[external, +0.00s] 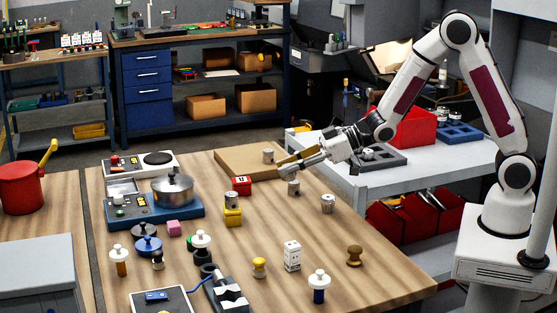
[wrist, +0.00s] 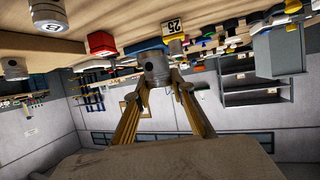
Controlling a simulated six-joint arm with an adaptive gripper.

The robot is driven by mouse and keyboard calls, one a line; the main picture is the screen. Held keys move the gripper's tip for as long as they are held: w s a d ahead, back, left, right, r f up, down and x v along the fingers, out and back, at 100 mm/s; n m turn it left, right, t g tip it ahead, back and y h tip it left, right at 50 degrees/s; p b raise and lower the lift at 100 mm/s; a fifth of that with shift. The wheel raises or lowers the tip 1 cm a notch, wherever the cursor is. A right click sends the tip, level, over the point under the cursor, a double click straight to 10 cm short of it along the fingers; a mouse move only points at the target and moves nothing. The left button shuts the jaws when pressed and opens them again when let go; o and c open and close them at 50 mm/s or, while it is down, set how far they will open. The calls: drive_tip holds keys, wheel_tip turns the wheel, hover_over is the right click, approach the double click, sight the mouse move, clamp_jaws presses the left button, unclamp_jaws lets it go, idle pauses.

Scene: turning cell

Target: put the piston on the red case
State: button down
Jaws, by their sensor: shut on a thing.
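The red case (external: 241,185) stands on the wooden table left of my gripper (external: 279,169), and its top looks bare. It also shows in the wrist view (wrist: 101,43), left of the fingertips, with the table at the top of the picture. My gripper (wrist: 162,82) is shut on a grey metal piston (wrist: 156,66), held at the fingertips and apart from the red case. In the external view a grey piston (external: 268,156) shows at the fingertips; I cannot tell surely whether it is the held one.
A yellow case (external: 232,217) with a grey cylinder on it stands just in front of the red case. Two more pistons, one below my gripper (external: 293,188) and one further right (external: 327,204), stand on the table. A pot (external: 172,188) sits left. A flat board (external: 235,160) lies behind.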

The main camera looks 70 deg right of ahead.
drive_tip(key=shift+d+f, duration=0.25)
drive_tip(key=shift+f, duration=0.05)
drive_tip(key=shift+w+d+f, duration=0.1)
drive_tip(key=shift+w+d, duration=0.05)
drive_tip(key=shift+w, duration=0.15)
drive_tip(key=w+d+r, duration=0.2)
drive_tip(key=w, duration=0.6)
drive_tip(key=w+d+r+m+h, duration=0.1)
drive_tip(key=w+d+r, duration=0.1)
drive_tip(key=w, duration=0.6)
drive_tip(key=shift+w+d+r+t, duration=0.15)
drive_tip(key=shift+d+r+t, duration=0.2)
drive_tip(key=shift+r, duration=0.5)
drive_tip(key=shift+d, duration=0.1)
drive_tip(key=shift+f, duration=3.1)
